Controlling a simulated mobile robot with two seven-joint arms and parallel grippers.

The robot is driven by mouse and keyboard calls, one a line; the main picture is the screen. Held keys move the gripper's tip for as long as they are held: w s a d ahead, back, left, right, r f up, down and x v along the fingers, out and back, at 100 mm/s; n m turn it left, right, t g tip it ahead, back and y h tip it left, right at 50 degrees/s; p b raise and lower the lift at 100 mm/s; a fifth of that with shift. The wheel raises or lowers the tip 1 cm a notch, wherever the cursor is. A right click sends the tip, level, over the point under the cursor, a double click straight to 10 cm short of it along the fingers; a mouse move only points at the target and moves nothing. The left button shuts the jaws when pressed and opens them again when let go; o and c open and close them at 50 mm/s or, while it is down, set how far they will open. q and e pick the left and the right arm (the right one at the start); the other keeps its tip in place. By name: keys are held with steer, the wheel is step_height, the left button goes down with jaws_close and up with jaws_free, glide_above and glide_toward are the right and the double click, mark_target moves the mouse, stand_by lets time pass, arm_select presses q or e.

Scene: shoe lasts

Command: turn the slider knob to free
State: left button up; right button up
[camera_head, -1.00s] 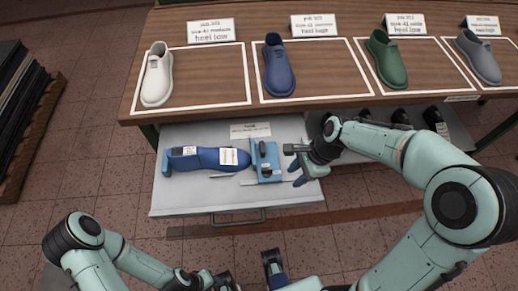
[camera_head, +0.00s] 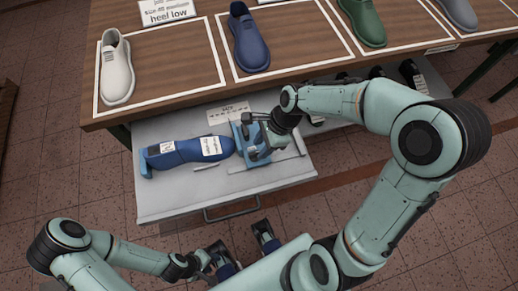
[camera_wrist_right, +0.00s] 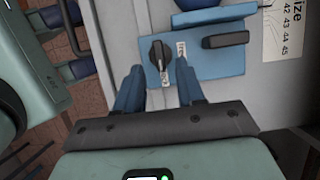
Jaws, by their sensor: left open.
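The slider knob (camera_wrist_right: 159,55) is a dark, ridged knob on a blue fixture plate (camera_wrist_right: 218,62). My left gripper (camera_head: 243,246) is open and empty in front of the drawer.
A blue shoe last (camera_head: 188,150) with white labels lies in the open drawer (camera_head: 160,205), left of the fixture. Thin tools lie nearby. A dark bar handle (camera_wrist_right: 226,40) sits right of the knob. Shoes stand on the wooden table (camera_head: 185,60) above.

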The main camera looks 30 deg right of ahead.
mark_target(254, 155)
steer(key=shift+x, duration=1.25)
jaws_close()
